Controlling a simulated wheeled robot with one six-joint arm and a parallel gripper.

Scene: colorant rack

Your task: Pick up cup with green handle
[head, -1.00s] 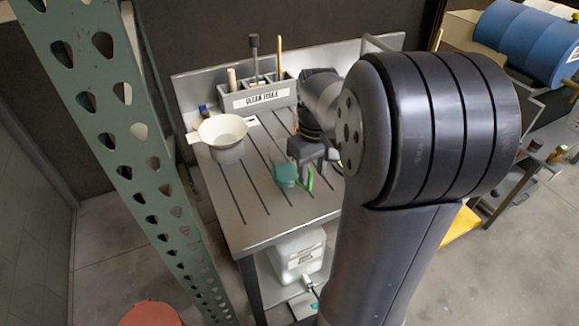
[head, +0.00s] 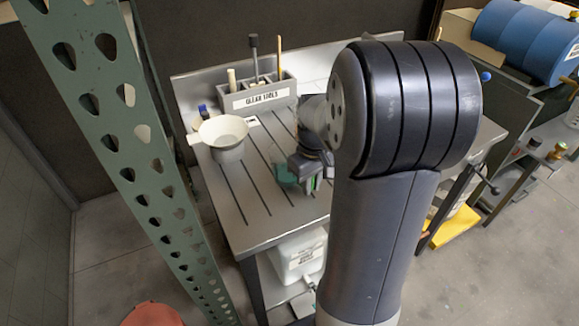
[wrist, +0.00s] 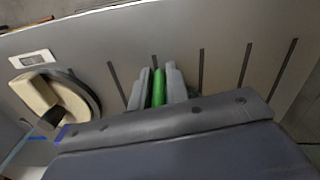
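The cup (head: 284,175) is a small teal vessel on the grooved metal table, partly hidden behind my gripper in the head view. Its green handle (head: 314,184) shows at the fingers. My gripper (head: 309,176) is low over the table at the cup's right side. In the wrist view the bright green handle (wrist: 159,88) stands between the two grey fingers, which sit close against it on both sides with almost no gap. The cup's body is hidden in the wrist view.
A white funnel-like container (head: 226,138) stands left of the cup, and also shows in the wrist view (wrist: 48,98). A grey "CLEAN TOOLS" holder (head: 262,98) is at the back. A green perforated post (head: 125,125) rises at left. The table (head: 245,205) is clear in front.

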